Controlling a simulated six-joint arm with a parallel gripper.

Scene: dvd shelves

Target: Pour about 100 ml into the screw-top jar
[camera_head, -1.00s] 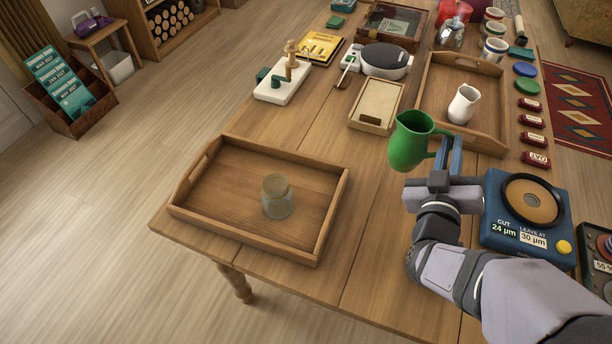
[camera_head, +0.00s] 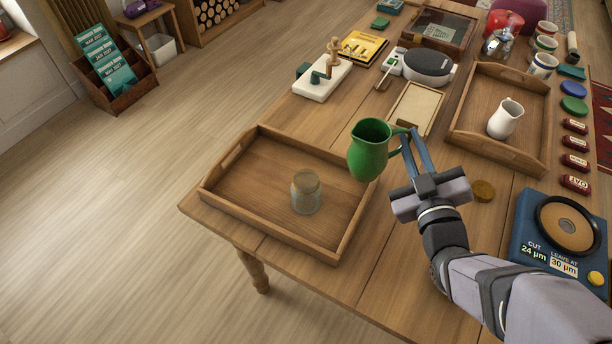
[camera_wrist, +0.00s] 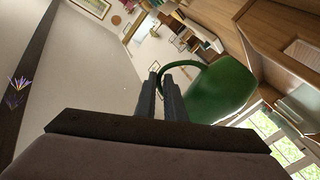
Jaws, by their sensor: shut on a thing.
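My gripper (camera_head: 413,140) is shut on the handle of a green jug (camera_head: 368,158) and holds it above the table, roughly upright. The wrist view also shows the green jug (camera_wrist: 222,88), with its handle at my fingertips (camera_wrist: 162,82). The glass jar (camera_head: 306,194) stands upright in the near wooden tray (camera_head: 227,204), left of and below the jug in the picture. Its top looks uncovered, but I cannot be certain. The jug's contents are hidden.
A second tray (camera_head: 471,107) holds a white jug (camera_head: 505,119). A small tan tray (camera_head: 413,108) lies behind the green jug. A blue device (camera_head: 530,232) with a round plate stands at right. The near tray is clear around the jar.

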